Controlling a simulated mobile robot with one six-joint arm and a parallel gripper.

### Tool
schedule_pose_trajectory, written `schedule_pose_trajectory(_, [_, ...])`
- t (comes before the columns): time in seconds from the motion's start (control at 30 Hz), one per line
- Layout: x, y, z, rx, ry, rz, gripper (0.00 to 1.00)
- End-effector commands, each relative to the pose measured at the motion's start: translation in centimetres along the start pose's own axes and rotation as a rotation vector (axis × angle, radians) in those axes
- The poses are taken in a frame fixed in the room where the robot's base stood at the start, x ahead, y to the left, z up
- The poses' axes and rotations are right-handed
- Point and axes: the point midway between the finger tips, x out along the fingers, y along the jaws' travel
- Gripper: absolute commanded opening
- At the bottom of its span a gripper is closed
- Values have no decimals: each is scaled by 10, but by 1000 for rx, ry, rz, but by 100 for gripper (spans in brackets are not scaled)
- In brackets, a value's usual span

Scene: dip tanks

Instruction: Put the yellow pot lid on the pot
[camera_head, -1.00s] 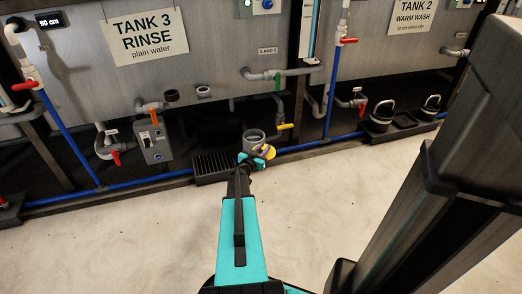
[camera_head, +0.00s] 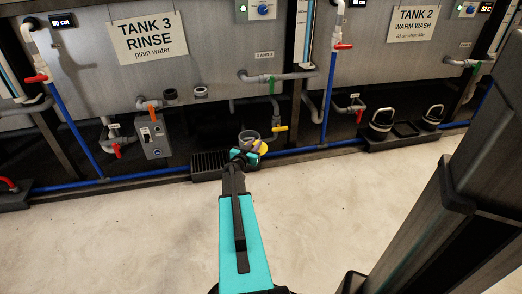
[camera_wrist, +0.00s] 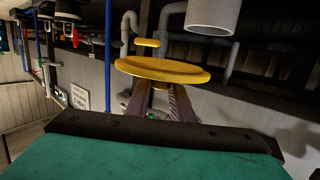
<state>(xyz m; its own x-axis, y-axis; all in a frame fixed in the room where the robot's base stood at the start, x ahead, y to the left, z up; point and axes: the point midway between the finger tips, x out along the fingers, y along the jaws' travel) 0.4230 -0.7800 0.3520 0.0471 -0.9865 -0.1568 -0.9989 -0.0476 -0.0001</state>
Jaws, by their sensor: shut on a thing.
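The yellow pot lid (camera_wrist: 162,70) is a round disc in the wrist view, just beyond my fingertips. My gripper (camera_wrist: 158,102) is shut on it from its underside in that view. In the head view the lid (camera_head: 262,147) shows as a small yellow patch at the end of my gripper (camera_head: 248,155). The pot (camera_head: 249,136) is a grey open cylinder right behind the lid, by the drain grate. The pot (camera_wrist: 212,16) is partly cut off at the top of the wrist view. The lid is apart from the pot there.
A black drain grate (camera_head: 208,164) lies left of the pot. A yellow valve handle (camera_head: 280,128) sits close to the pot's right. A blue pipe (camera_head: 310,149) runs low along the tanks. Two dark buckets (camera_head: 381,120) stand at right. The floor in front is clear.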

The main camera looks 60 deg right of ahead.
Motion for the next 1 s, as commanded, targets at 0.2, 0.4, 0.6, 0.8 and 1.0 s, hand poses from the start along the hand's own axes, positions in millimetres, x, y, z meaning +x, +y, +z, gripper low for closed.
schedule_pose_trajectory(0.2, [-27,-56,-20,-13,-4,-90,0])
schedule_pose_trajectory(0.4, [-67,-124,-45,-30,-11,-218,0])
schedule_pose_trajectory(0.6, [-120,-195,-69,-53,-19,-374,0])
schedule_pose_trajectory(0.8, [-178,-257,-89,-78,-25,-541,0])
schedule_pose_trajectory(1.0, [-244,-310,-108,-103,-28,-720,0])
